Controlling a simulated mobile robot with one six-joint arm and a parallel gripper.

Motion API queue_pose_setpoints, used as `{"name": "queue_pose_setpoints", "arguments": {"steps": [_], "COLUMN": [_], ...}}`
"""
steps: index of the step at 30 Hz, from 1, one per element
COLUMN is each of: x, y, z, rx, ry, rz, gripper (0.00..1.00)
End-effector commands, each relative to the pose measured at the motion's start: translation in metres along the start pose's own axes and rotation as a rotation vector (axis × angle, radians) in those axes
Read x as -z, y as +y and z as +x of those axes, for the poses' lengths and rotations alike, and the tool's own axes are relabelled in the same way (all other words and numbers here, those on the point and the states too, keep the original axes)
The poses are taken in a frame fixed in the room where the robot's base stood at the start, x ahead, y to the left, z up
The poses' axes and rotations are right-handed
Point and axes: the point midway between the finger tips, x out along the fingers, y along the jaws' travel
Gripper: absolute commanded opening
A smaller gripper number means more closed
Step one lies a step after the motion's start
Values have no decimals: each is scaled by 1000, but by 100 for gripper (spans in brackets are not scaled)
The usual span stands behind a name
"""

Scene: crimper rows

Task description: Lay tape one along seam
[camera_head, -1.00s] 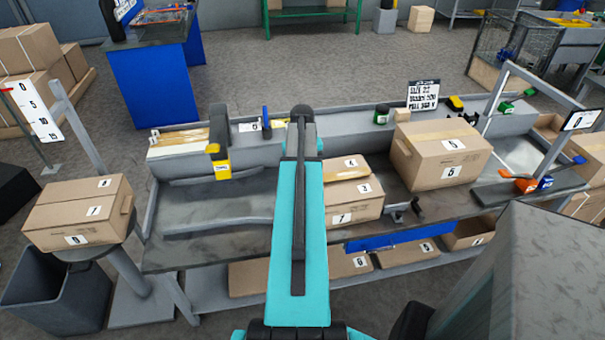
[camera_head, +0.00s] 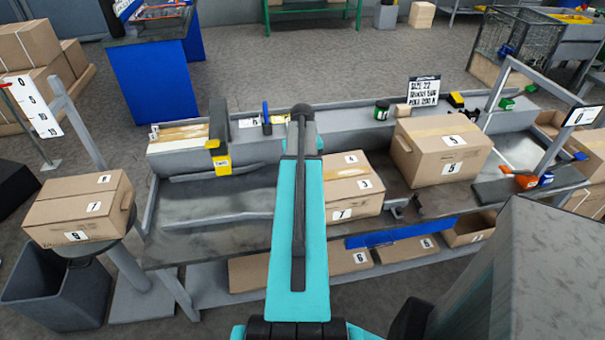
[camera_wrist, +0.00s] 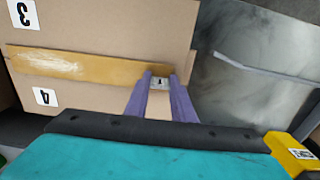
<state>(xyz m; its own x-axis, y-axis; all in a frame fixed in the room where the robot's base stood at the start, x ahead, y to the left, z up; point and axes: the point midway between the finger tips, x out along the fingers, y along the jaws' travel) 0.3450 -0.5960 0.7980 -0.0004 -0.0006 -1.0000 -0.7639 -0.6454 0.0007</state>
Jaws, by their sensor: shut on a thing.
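A cardboard box with labels 3 and 4 (camera_head: 352,200) stands on the bench, partly hidden by my arm in the head view. In the wrist view the same box (camera_wrist: 90,28) has a tan tape strip (camera_wrist: 100,68) running across it to near its right edge. My gripper (camera_wrist: 160,78) is over the strip near that edge. Its purple fingers are shut on a small pale piece with a dark mark (camera_wrist: 159,84), which seems to be the end of the tape. I cannot tell whether the whole strip touches the cardboard. The head view hides the fingers behind my arm.
A yellow and dark tool (camera_head: 220,160) stands left of my arm at the shelf edge. A larger box labelled 5 (camera_head: 440,150) stands right. Another box (camera_head: 80,210) sits on a round stand at left. The bench's left part (camera_head: 205,215) is mostly clear.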

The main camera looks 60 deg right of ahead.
Motion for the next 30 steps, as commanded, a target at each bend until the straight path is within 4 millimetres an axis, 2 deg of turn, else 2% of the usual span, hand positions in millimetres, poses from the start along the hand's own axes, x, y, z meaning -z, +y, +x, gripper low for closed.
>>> {"name": "queue_pose_setpoints", "arguments": {"steps": [7,8,11,23,30], "x": [0,0,0,0,0], "y": [-1,-1,-1,0,0], "z": [0,0,0,-2,-15], "rx": [2,2,1,1,0], "ry": [0,0,0,0,1], "rz": [-1,-1,-1,0,1], "gripper": [2,27,44,44,44]}}
